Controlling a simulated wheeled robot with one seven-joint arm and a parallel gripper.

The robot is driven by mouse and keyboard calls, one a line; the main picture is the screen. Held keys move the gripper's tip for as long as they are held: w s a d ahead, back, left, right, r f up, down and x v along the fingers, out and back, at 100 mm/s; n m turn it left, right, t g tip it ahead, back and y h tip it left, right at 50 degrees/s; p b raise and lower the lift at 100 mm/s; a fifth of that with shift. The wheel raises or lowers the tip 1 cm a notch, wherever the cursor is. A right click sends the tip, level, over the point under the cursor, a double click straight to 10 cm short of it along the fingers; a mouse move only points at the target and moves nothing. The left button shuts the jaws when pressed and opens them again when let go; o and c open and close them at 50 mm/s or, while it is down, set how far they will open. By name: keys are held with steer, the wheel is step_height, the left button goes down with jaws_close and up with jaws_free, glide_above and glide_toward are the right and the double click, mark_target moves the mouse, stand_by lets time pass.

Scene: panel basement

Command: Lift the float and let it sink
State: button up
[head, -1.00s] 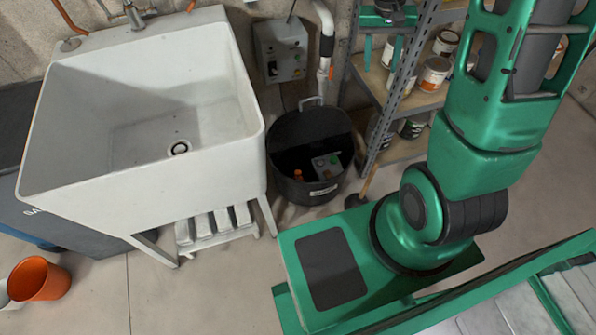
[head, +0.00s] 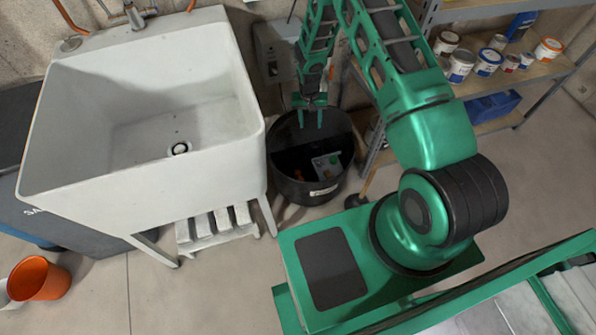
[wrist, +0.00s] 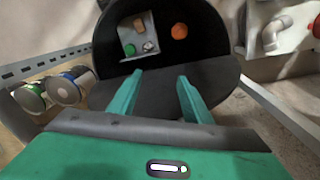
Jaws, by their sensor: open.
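A black round tub (head: 308,194) stands on the floor right of the sink. A dark half cover (wrist: 215,78) closes its wall side. In the open half I see a small orange float (head: 298,174), low inside; it also shows as a round orange shape in the wrist view (wrist: 179,31). A grey unit (head: 327,165) with a green part sits beside it. My gripper (head: 309,118) points down above the tub's covered side, open and empty. In the wrist view its fingers (wrist: 160,78) are spread over the cover, apart from the float.
A white sink (head: 190,175) stands on the left. A grey control box (head: 272,60) and pipework are on the wall behind the tub. A shelf (head: 490,120) with several paint cans stands to the right. An orange bucket (head: 40,279) is at the lower left.

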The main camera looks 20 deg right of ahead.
glide_above(297, 172)
step_height(297, 172, down, 18)
steer(key=shift+y, duration=0.4)
steer(key=f, duration=1)
steer(key=shift+d+f, duration=0.2)
steer(key=shift+c, duration=0.4)
jaws_close()
steer(key=shift+a, duration=0.1)
